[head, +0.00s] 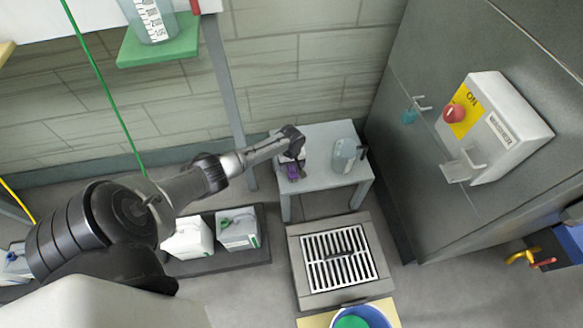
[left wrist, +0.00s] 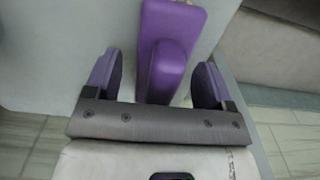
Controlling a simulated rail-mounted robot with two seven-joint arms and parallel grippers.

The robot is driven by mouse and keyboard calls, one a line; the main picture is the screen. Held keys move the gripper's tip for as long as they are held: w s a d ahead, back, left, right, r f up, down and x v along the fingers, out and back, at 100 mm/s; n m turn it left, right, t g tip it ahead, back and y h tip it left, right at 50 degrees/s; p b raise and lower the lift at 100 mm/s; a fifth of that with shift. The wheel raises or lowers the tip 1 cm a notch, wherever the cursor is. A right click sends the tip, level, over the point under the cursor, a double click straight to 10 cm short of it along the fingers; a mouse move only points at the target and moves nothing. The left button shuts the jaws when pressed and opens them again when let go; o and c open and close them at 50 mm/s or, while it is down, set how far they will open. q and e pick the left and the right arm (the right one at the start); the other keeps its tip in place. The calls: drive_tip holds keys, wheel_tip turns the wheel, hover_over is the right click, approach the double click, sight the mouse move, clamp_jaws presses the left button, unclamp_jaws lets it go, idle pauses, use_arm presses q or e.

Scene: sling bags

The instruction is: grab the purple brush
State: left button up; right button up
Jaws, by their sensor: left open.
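The purple brush (head: 292,170) lies on a small light grey table (head: 330,184) near its left side. In the left wrist view the purple brush (left wrist: 165,70) shows its handle between the two fingers of my left gripper (left wrist: 160,85). The fingers stand apart on either side of it, with a gap on each side. In the head view my left gripper (head: 292,158) is over the brush and partly hides it. The contact between fingers and brush does not show. My right gripper is not in view.
A grey cabinet with a white switch box (head: 493,128) is at the right. White canisters (head: 238,228) and a floor grate (head: 340,258) are in front. A green cord (head: 105,88) hangs at the left.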

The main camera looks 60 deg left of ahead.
use_arm(q)
drive_tip(key=shift+c, duration=0.3)
drive_tip(key=c, duration=1)
drive_tip(key=shift+r, duration=0.1)
